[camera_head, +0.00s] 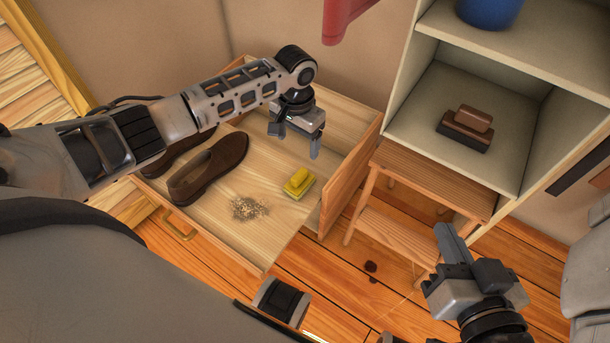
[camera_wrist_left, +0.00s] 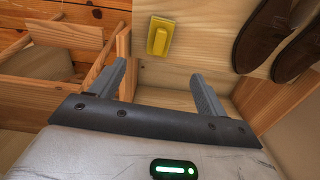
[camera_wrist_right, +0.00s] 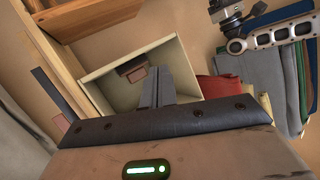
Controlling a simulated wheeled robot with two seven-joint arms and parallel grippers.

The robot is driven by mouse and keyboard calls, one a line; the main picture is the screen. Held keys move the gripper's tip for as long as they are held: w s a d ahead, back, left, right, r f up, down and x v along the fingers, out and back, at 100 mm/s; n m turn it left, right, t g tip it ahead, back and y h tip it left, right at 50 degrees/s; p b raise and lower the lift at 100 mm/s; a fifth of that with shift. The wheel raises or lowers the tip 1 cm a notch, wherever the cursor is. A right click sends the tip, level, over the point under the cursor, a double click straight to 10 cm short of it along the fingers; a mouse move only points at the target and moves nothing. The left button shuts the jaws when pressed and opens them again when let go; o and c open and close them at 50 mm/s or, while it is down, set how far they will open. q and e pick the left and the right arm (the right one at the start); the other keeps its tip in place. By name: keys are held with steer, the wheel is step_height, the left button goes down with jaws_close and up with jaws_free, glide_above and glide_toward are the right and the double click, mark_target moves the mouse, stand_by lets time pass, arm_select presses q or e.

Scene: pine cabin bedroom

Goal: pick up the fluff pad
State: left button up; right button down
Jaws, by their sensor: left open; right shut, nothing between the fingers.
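A yellow pad with a raised grip, which looks to be the fluff pad (camera_head: 299,183), lies on the wooden floor of the open drawer (camera_head: 226,218), near its right side. In the left wrist view the pad (camera_wrist_left: 160,36) shows beyond and between the fingertips. My left gripper (camera_head: 295,143) is open and empty above the drawer, apart from the pad and farther back. My right gripper (camera_head: 446,243) is shut and empty, low at the right, outside the drawer; its closed fingers (camera_wrist_right: 157,78) show in the right wrist view.
Brown shoes (camera_head: 209,167) lie in the drawer left of the pad, and a patch of crumbs or fluff (camera_head: 249,208) lies nearer. A small wooden stool (camera_head: 432,183) and a shelf with a brown brush-like block (camera_head: 467,128) stand to the right. The drawer's raised sides surround the pad.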

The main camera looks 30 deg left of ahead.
mark_target(299, 174)
arm_select(q)
step_height(299, 174, down, 10)
steer(key=b, duration=0.5)
steer(key=shift+s+f, duration=0.1)
steer(key=shift+f, duration=0.15)
step_height(299, 174, down, 2)
steer(key=shift+f+b, duration=0.2)
steer(key=shift+b, duration=0.8)
step_height(299, 174, down, 2)
steer(key=shift+f+b, duration=0.2)
steer(key=shift+b, duration=0.6)
steer(key=shift+w, duration=0.2)
steer(key=c, duration=1.1)
arm_select(e)
step_height(299, 174, up, 6)
steer(key=w+t+y, duration=0.2)
steer(key=t+y, duration=0.1)
steer(key=t, duration=0.1)
steer(key=shift+w+a+t, duration=0.15)
steer(key=shift+a+t, duration=0.15)
steer(key=shift+a, duration=0.1)
